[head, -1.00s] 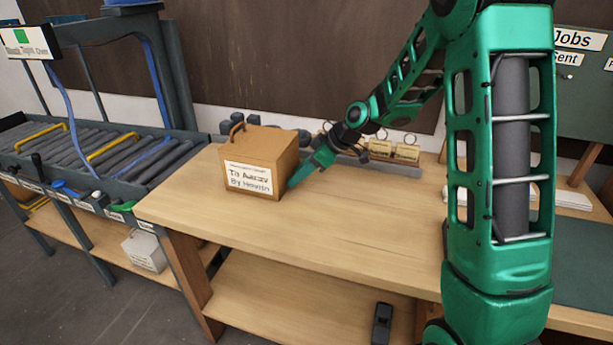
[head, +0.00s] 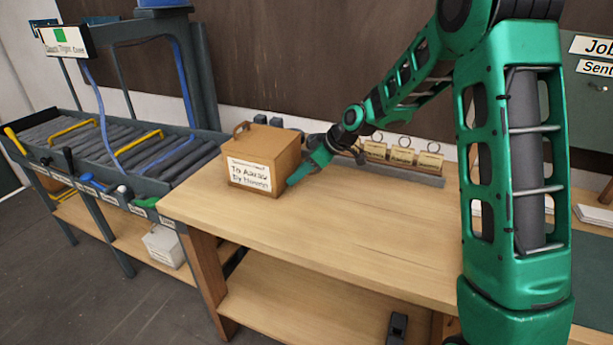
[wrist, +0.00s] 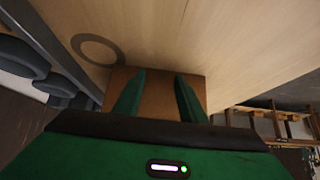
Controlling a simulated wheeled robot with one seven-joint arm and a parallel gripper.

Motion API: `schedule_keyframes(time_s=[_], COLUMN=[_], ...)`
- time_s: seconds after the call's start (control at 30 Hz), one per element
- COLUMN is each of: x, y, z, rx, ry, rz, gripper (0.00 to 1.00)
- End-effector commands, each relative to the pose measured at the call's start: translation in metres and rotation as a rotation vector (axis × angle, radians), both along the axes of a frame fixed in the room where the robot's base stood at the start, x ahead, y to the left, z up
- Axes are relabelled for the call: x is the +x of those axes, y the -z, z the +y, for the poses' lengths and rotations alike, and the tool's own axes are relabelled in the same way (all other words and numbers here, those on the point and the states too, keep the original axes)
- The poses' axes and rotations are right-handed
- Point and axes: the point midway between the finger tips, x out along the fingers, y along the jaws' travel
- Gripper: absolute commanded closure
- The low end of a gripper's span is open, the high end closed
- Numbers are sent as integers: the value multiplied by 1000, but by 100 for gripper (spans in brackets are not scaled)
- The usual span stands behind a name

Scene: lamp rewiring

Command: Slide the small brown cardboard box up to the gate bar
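The small brown cardboard box (head: 264,150) stands upright on the wooden bench, near its left end. It has a handle on top and a white label on the front. My gripper (head: 294,180) is low at the box's right side, fingertips at or very near its lower right edge. In the wrist view the two fingers (wrist: 160,95) are parted, with brown cardboard (wrist: 158,100) showing between and beyond them; the box is not gripped between them. Yellow bars (head: 139,143) cross the roller conveyor (head: 120,150) left of the bench; I cannot tell which is the gate bar.
The bench top (head: 360,230) is clear in front of the box. A rack of small tagged cards (head: 400,157) stands at the back. A grey post with a blue hose (head: 184,70) rises behind the conveyor. A white box (head: 165,245) sits on the lower shelf.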

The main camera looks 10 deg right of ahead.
Motion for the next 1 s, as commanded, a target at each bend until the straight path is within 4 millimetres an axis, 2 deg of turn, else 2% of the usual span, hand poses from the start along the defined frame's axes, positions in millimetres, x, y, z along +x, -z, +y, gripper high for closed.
schedule_keyframes(time_s=[0.1,0.3,0.73,1.0], x=[8,19,23,40], y=[0,0,0,0], z=[14,28,33,57], rx=[1,0,1,0], ry=[-4,-3,-2,-3], rz=[-2,0,-1,0], gripper=[62,62,62,62])
